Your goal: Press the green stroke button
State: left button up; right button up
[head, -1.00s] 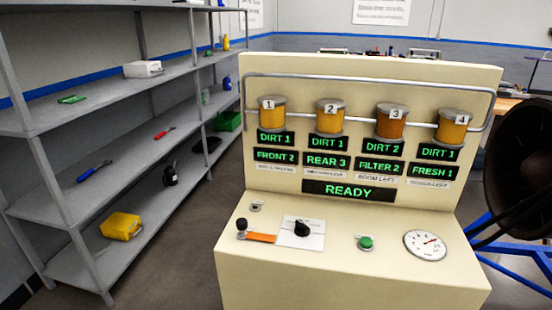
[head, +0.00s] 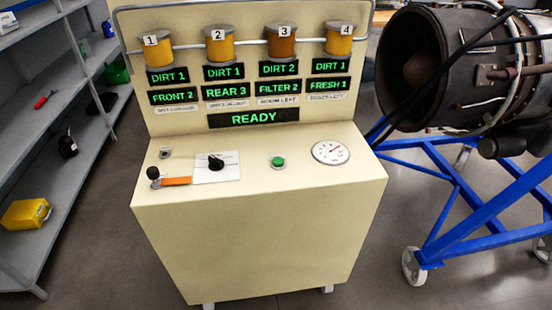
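The green stroke button (head: 278,162) sits on the sloped top of the cream console (head: 260,225), between the black selector knob (head: 216,162) and the round white gauge (head: 331,151). It looks raised and nothing touches it. The console's lit display (head: 255,118) reads READY. Above it are several numbered amber canisters, such as number 2 (head: 219,46), with green text displays beneath. Neither of my grippers shows in the head view.
A lever with an orange strip (head: 176,181) is at the console's left. A grey shelf (head: 50,190) with a yellow item (head: 26,213) stands on the left. A turbine on a blue wheeled stand (head: 445,240) is on the right. Floor beside the console is clear.

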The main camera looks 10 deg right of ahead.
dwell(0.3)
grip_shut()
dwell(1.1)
